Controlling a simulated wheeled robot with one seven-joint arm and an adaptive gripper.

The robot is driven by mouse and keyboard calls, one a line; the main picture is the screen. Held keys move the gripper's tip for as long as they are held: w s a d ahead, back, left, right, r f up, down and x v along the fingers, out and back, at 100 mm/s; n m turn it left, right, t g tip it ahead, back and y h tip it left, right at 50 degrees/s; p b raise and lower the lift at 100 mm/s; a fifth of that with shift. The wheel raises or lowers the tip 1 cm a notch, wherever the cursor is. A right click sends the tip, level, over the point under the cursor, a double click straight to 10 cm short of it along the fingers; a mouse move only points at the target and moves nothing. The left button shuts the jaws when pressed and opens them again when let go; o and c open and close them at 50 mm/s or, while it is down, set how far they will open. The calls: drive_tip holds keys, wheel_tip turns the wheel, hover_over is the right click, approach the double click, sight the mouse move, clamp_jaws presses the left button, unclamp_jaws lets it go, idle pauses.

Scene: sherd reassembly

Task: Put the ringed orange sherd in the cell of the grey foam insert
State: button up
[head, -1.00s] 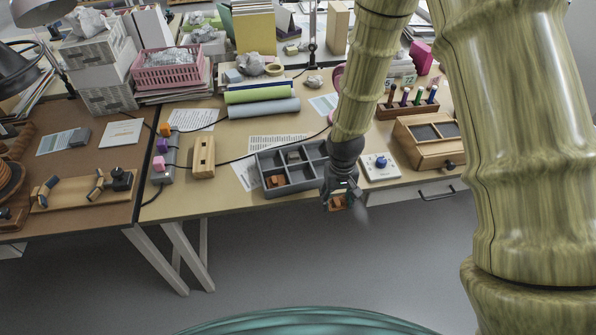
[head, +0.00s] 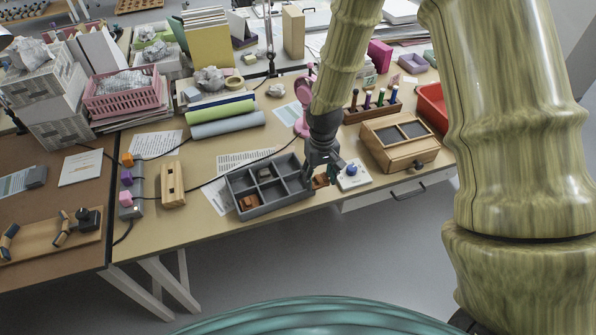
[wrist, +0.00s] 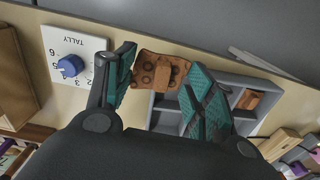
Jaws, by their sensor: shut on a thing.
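The orange sherd (wrist: 158,70) is between my two teal finger pads in the wrist view, with dark ring marks on its face. In the head view the sherd (head: 321,181) shows small at the fingertips. My gripper (head: 323,173) is shut on it, just off the right end of the grey divided tray (head: 282,202), which seems to be the foam insert. The tray has several cells. A brown-orange piece (head: 250,202) lies in its front left cell and a small grey piece (head: 265,173) in a back cell. My gripper partly hides the tray's right end.
A white tally board with a blue knob (head: 351,169) lies close right of my gripper. A wooden box (head: 399,142) and a pen block (head: 372,111) stand behind it. A slotted wooden block (head: 173,184) is left of the tray. The table's front edge is near.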

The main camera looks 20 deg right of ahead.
drive_tip(key=shift+w+a+f+p, duration=0.6)
drive_tip(key=shift+w+a, duration=0.2)
drive_tip(key=shift+w, duration=0.2)
drive_tip(key=shift+w+a+f+p, duration=0.55)
drive_tip(key=shift+w+a+f, duration=0.2)
drive_tip(key=shift+w, duration=0.25)
drive_tip(key=shift+w+a+f+p, duration=0.6)
drive_tip(key=shift+w+a, duration=0.2)
drive_tip(key=shift+w, duration=0.2)
drive_tip(key=shift+f, duration=0.15)
drive_tip(key=shift+s+f+b, duration=0.15)
drive_tip(key=shift+f+b, duration=0.2)
drive_tip(key=shift+f, duration=0.25)
drive_tip(key=o, duration=0.8)
drive_tip(key=shift+o, duration=1)
drive_tip(key=shift+f, duration=0.15)
